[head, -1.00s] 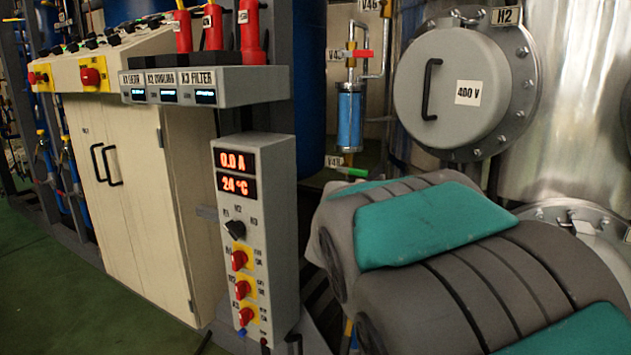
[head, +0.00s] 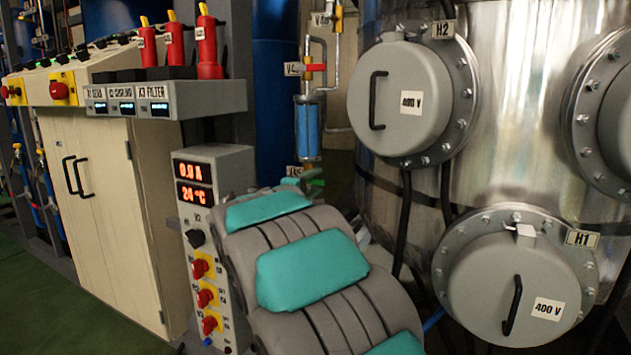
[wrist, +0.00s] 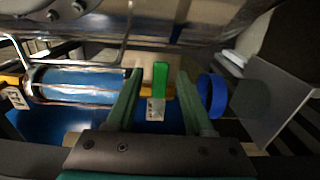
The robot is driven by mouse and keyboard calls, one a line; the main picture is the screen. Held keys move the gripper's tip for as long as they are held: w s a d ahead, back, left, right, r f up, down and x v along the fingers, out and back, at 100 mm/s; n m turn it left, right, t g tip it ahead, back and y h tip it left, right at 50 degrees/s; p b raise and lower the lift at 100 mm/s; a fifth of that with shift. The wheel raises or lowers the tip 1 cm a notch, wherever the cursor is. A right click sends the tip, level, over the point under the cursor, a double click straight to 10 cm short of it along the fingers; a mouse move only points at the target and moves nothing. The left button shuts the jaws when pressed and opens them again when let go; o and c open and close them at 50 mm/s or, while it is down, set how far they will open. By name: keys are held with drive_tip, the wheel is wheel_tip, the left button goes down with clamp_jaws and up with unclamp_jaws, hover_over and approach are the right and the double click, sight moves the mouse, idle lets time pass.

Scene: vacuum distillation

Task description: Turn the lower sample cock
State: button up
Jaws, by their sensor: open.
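The lower sample cock has a green handle (wrist: 160,77), which shows in the wrist view on a yellow pipe at the end of the blue sight cylinder (wrist: 80,85). A white tag (wrist: 156,109) sits beside it. My gripper (wrist: 158,82) is open, one finger on each side of the handle. Gaps show between the handle and both fingers. In the head view my gripper (head: 303,178) is just under the upright blue cylinder (head: 307,128), and my arm and gripper mostly hide the lower cock there. The upper cock has a red handle (head: 316,67).
A steel vessel (head: 410,200) with round flanged covers (head: 405,98) stands right of the pipe. A control box (head: 200,250) with red knobs and a cream cabinet (head: 100,200) stand left. In the wrist view a blue ring (wrist: 212,95) lies right of the fingers.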

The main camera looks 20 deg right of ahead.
drive_tip(key=shift+w+d, duration=0.4)
drive_tip(key=shift+d, duration=0.1)
clamp_jaws()
idle(1.2)
